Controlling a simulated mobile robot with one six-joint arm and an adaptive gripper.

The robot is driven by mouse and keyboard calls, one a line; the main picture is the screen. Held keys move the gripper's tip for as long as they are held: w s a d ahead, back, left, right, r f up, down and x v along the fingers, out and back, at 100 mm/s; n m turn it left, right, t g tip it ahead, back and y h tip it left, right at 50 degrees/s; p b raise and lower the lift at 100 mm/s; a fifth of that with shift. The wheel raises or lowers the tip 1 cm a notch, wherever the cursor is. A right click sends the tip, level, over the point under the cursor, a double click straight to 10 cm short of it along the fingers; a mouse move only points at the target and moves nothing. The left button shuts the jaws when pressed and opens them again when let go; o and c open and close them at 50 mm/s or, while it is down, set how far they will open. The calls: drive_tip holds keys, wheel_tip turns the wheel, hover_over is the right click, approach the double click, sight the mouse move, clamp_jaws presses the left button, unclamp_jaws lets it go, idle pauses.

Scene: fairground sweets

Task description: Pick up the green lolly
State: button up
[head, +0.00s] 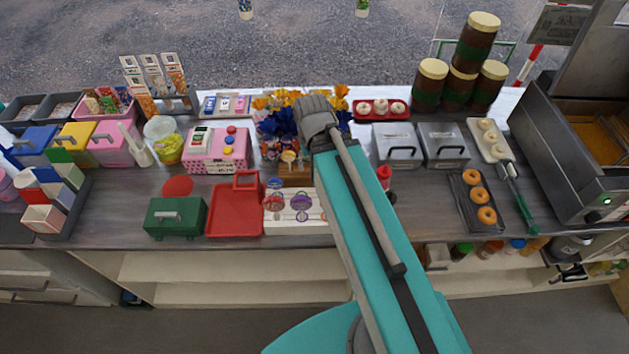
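I cannot make out a green lolly in the head view. A white lolly stand (290,223) sits near the counter's front edge, just left of my arm. A red-pink lolly (273,202) and a purple lolly (301,201) show at it, with a small blue one (275,183) behind. My arm covers the area right of the stand, so anything there is hidden. My arm reaches over the counter towards the blue and orange wrapped sweets (275,122). My gripper's fingers cannot be seen.
A red tray (236,221) and a green box (176,217) stand left of the stand. A brown wooden box (297,178) is behind it. Right of my arm are a red bottle (384,177), grey lidded containers (398,146) and a doughnut tray (462,207).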

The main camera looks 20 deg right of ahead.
drive_tip(key=shift+f+b, duration=0.6)
drive_tip(key=shift+f, duration=0.3)
drive_tip(key=shift+w, duration=0.1)
drive_tip(key=shift+c, duration=0.6)
drive_tip(key=shift+a, duration=0.1)
